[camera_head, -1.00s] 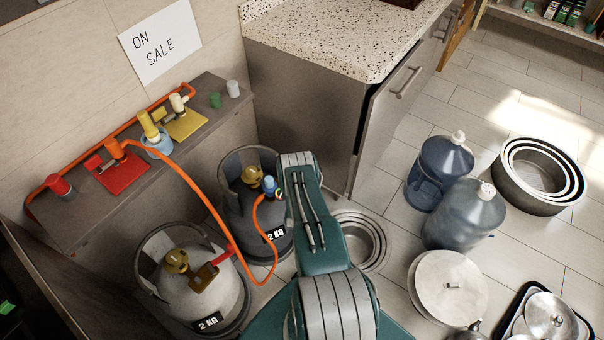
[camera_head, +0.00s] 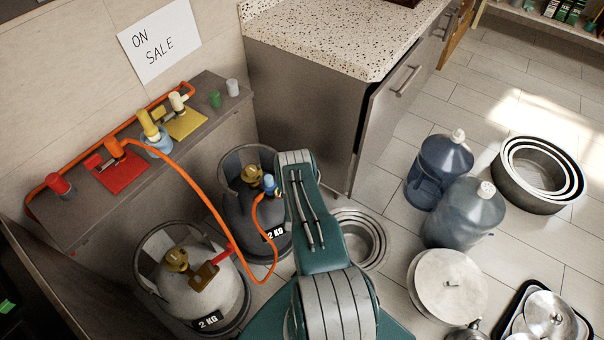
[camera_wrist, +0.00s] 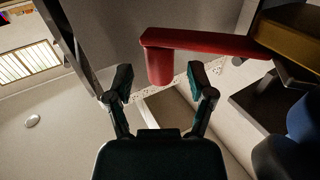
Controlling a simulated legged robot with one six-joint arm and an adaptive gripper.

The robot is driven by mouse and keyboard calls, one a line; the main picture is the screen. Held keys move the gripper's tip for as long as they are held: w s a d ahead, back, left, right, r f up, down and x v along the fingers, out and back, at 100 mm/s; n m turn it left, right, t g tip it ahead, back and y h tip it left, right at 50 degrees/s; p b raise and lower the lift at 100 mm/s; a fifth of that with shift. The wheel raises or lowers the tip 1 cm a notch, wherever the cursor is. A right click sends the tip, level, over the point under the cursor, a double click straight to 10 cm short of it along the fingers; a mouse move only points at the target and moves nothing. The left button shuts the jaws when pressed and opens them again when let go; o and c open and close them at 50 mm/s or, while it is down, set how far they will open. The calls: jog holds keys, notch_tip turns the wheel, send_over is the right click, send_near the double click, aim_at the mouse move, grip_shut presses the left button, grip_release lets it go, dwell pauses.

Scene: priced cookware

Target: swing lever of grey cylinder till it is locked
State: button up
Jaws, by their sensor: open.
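The dark grey cylinder (camera_head: 232,208) with a 2 KG label stands below the shelf in the head view. It carries a brass valve (camera_head: 252,175) and a blue-capped fitting (camera_head: 269,184), partly behind my arm. In the wrist view, a red lever (camera_wrist: 205,41) extends from the right, close to a brass part (camera_wrist: 292,35) and a blue part (camera_wrist: 302,122). The lever's bent-down end lies between and just beyond the open fingertips of my gripper (camera_wrist: 160,82). I cannot tell whether they touch. My gripper is hidden behind my arm in the head view.
A light grey cylinder (camera_head: 215,292) with a red-handled brown fitting stands at front left. An orange hose (camera_head: 193,187) loops from the shelf (camera_head: 75,228) between the cylinders. A cabinet (camera_head: 300,105) stands behind. Nested pans (camera_head: 367,222) and water jugs (camera_head: 465,213) are on the right.

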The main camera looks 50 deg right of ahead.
jog(key=v, duration=1)
